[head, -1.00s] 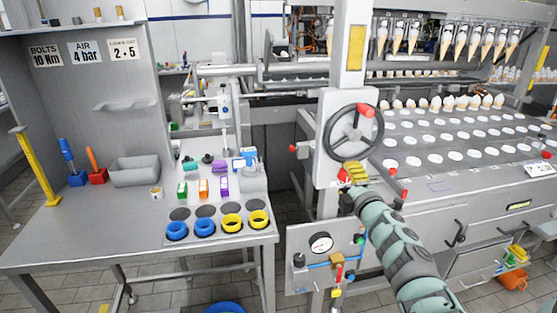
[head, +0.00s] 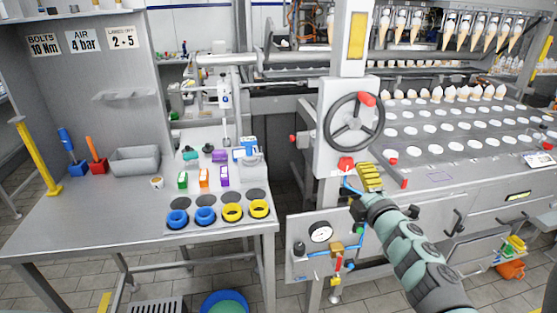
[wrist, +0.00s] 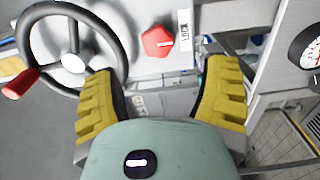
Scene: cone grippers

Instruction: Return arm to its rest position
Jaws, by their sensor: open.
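My gripper (head: 368,177) has yellow ridged fingers and stands in front of the machine's grey panel, below the handwheel (head: 354,124). In the wrist view my gripper (wrist: 162,98) has its two fingers spread apart with nothing between them. The handwheel (wrist: 73,62) with its red knob is to the left of the fingers there. A red rotary knob (wrist: 157,42) sits on the panel beyond the fingertips, and it also shows just left of the gripper in the head view (head: 346,164). My green and grey arm reaches in from the lower right.
A pressure gauge panel (head: 300,262) with a valve stands below the gripper. The grey workbench (head: 90,225) at left holds blue and yellow rings, small boxes and a grey bin (head: 134,161). The cone machine's plate (head: 450,135) lies at right. A blue tub (head: 224,303) stands on the floor.

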